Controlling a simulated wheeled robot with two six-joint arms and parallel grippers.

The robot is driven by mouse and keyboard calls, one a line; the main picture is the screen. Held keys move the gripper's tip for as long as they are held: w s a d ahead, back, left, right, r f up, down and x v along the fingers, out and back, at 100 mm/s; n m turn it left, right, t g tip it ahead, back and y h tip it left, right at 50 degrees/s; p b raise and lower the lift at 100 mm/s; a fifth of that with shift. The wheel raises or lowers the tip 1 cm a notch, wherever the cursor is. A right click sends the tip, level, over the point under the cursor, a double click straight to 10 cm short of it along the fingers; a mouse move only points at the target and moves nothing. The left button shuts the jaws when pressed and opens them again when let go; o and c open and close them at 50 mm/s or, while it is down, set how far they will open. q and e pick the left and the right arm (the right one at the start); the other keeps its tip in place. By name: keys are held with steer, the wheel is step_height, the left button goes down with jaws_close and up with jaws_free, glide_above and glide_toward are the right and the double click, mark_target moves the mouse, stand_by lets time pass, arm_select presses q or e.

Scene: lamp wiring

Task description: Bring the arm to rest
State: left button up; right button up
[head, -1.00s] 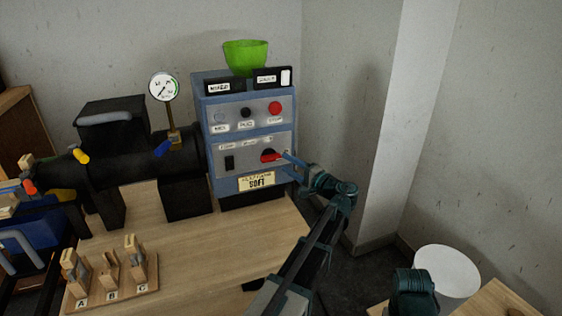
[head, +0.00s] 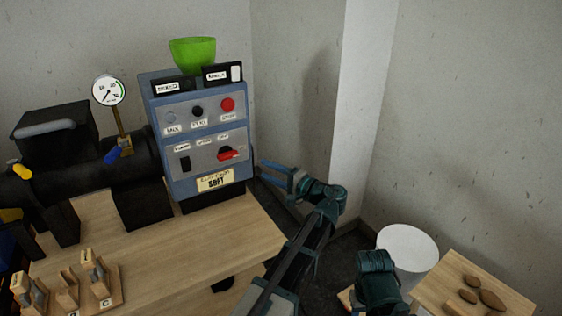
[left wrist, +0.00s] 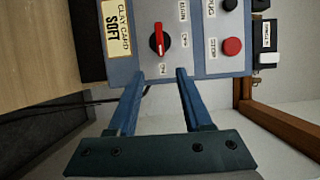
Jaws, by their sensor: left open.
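My left gripper (head: 264,172) is open and empty in the head view, just right of the blue control box (head: 160,103). In the left wrist view its two blue fingers (left wrist: 160,73) are apart, with nothing between them. The red knob (head: 228,154) on the box's lower panel is clear of the fingers. It also shows in the left wrist view (left wrist: 159,39), just beyond the fingertips. My left arm reaches up from the bottom of the head view. My right gripper does not show.
A wooden table (head: 180,250) carries the box, a black machine with a gauge (head: 109,90), and a rack of wooden pieces (head: 100,290). A green bowl (head: 193,52) tops the box. At right stand a white round container (head: 410,245) and a board with brown lumps (head: 470,280).

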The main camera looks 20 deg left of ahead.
arm_select(q)
steer(key=s+d+r+g+h+p, duration=0.1)
steer(key=s+d+g+h+p, duration=0.4)
steer(key=s+d+h+p, duration=1.1)
steer(key=s+d+p, duration=0.6)
steer(key=s+p, duration=0.1)
steer(key=s, duration=0.2)
steer(key=shift+d+r+g+p, duration=0.35)
steer(key=shift+r+g+p, duration=0.05)
steer(key=shift+a, duration=0.1)
